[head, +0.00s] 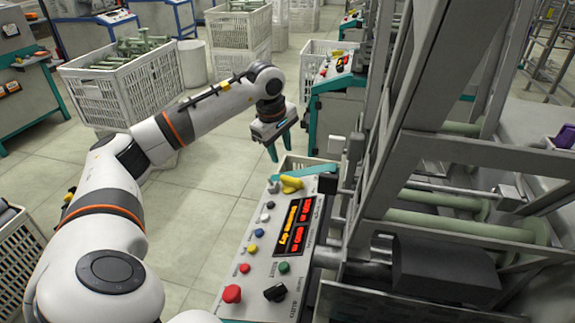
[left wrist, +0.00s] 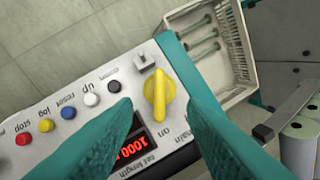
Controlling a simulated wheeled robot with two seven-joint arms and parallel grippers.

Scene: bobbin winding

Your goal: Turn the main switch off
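The main switch is a yellow rotary knob (head: 291,184) at the far end of the sloped control panel (head: 235,272). In the left wrist view the yellow knob (left wrist: 158,97) has its grip running up and down the picture, with the label "on" beside its lower end. My left gripper (head: 281,152) is above and just beyond the knob in the head view, fingers pointing down. Its two teal fingers are spread apart and empty; in the left wrist view the knob shows between them, and I see no contact. My right gripper is not in view.
The panel also carries coloured buttons, a red mushroom button (head: 232,294), a black selector (head: 275,292) and a lit display (head: 295,226). The machine's metal frame (head: 400,140) rises close on the right. A crate of bobbins (head: 125,85) stands behind my left arm. The floor between is clear.

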